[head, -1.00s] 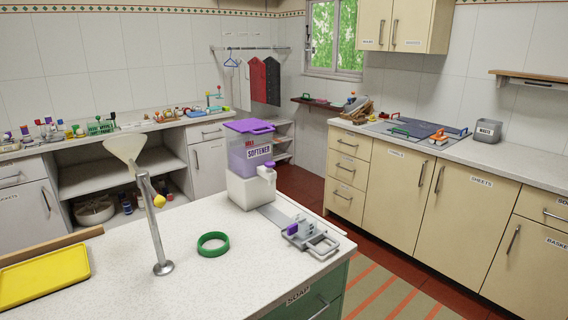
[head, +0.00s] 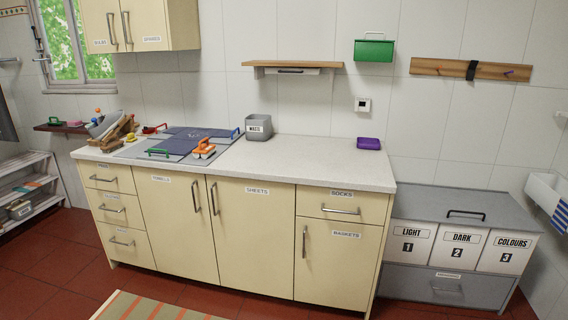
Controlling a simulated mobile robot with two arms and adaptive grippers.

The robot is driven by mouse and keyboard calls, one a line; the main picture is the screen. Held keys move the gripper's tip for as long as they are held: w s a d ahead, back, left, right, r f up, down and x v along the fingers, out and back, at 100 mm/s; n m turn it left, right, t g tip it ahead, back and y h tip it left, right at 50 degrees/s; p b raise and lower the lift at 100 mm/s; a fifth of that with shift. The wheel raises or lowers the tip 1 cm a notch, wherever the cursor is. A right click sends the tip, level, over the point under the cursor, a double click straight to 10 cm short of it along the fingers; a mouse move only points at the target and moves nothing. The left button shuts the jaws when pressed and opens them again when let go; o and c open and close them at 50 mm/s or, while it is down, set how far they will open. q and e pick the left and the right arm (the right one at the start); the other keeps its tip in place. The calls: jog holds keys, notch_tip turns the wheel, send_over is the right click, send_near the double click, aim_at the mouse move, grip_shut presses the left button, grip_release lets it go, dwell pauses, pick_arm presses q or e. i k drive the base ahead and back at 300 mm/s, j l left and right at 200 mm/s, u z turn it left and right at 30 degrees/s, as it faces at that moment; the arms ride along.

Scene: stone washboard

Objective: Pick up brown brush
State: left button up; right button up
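I cannot clearly make out a brown brush in the head view. At the left end of the cream counter, a grey basin-like thing (head: 104,125) stands among brown wooden pieces (head: 116,138); whether one is a brush is too small to tell. An orange iron-like or brush-like thing (head: 203,149) sits on the blue-grey board (head: 185,138). Neither of my grippers is in view.
A purple box (head: 368,143) sits at the counter's right. The white countertop (head: 310,160) between is clear. A grey laundry chest (head: 460,215) stands right; red floor lies in front.

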aim_at(108, 148)
jog(key=i+u, duration=0.25)
jog(key=i, duration=0.3)
jog(key=i+l+u, duration=0.25)
jog(key=i, duration=0.25)
jog(key=i+l+u, duration=0.25)
jog(key=i, duration=0.25)
